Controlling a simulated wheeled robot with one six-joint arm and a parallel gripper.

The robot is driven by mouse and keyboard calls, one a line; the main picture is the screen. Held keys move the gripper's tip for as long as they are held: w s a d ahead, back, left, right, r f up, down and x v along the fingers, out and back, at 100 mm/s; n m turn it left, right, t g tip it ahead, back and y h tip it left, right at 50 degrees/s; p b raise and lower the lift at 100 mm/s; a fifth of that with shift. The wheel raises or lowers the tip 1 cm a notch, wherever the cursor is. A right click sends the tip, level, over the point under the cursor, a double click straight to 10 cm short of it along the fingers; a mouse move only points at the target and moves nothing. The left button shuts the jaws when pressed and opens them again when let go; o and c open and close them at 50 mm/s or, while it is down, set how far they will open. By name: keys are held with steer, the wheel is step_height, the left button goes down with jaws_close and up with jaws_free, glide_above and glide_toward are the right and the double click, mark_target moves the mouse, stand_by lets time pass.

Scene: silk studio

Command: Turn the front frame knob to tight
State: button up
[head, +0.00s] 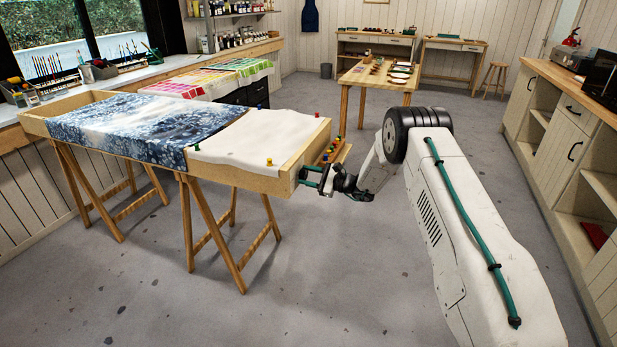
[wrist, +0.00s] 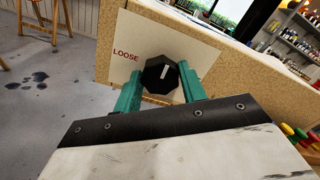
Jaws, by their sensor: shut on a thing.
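The front frame knob (wrist: 160,75) is a black faceted dial with a white pointer mark, seen in the wrist view on a pale plate (wrist: 190,42) on the wooden frame's end. The red word LOOSE is to the knob's left; any other label is hidden or out of view. The white mark points up and slightly right in that view. My gripper (wrist: 158,84) has its green fingers on both sides of the knob, shut on it. In the head view my gripper (head: 307,176) reaches the near right end of the wooden frame (head: 240,178); the knob is hidden there.
The frame stands on trestle legs and bears blue-patterned cloth (head: 140,125) and white cloth (head: 235,145) with coloured pins. A small ledge with coloured pegs (head: 333,148) sits at its right end. Cabinets (head: 570,140) line the right wall. The grey floor around is clear.

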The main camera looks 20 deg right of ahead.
steer(key=m, duration=0.5)
steer(key=shift+f, duration=0.1)
steer(key=m, duration=0.4)
steer(key=shift+d, duration=0.1)
steer(key=m, duration=0.5)
steer(key=shift+f, duration=0.1)
steer(key=shift+m, duration=1.9)
steer(key=o, duration=1)
steer(key=v, duration=0.8)
